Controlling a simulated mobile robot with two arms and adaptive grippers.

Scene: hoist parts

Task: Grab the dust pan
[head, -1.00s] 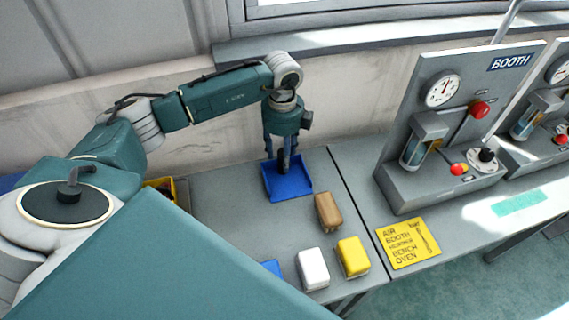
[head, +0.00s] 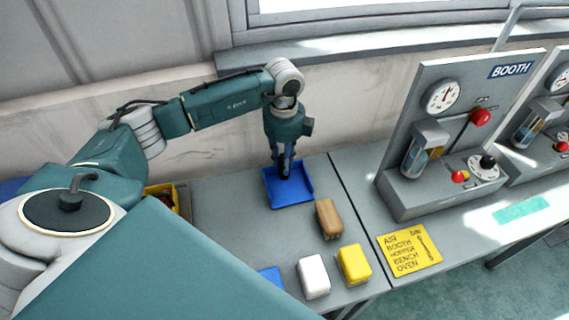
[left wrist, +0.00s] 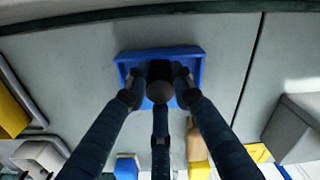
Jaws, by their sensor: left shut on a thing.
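The blue dust pan (head: 290,194) lies flat on the grey bench near the wall, and its blue rim also shows in the left wrist view (left wrist: 160,53). My left gripper (head: 285,172) points down over the pan. In the left wrist view its fingers (left wrist: 160,88) close around a dark, rounded part at the middle of the pan, which looks like its handle. The fingers hide much of that part and some of the pan. My right gripper is not in view.
A brown block (head: 328,217), a white block (head: 313,276) and a yellow block (head: 354,262) stand in front of the pan. A yellow bin (head: 178,196) is at left. The grey booth panel (head: 450,130) stands at right, behind a yellow sign (head: 409,250).

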